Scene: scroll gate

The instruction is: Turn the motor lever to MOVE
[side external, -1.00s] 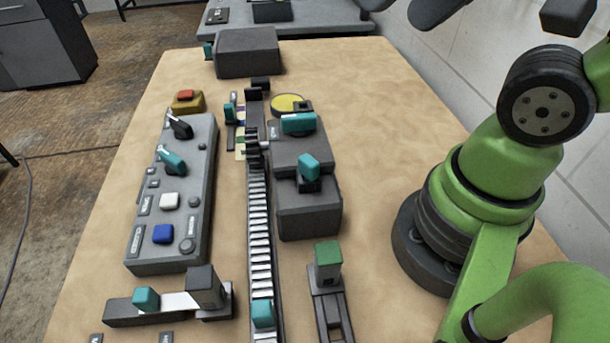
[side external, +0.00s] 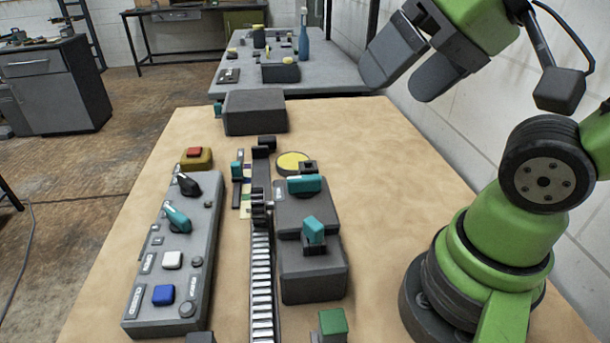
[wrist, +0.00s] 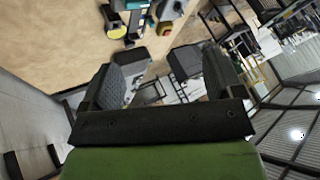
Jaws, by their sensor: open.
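A long grey control panel (side external: 152,283) lies along the left of the wooden table in the side external view. It carries a black lever (side external: 187,185) near its far end and a teal lever (side external: 177,217) just nearer. Both handles point up and left in the picture. The small labels are unreadable, so I cannot tell which lever is the motor one or where MOVE lies. My gripper (side external: 400,84) is open and empty, high above the table's far right side, well away from both levers. In the wrist view, my gripper (wrist: 165,76) has its fingers spread apart with nothing between them.
A red button on a yellow base (side external: 196,157) sits beyond the panel. A toothed rack (side external: 262,285) runs to the panel's right, beside dark blocks with teal handles (side external: 304,184). A dark box (side external: 255,112) stands at the far edge. The table's right side is largely clear.

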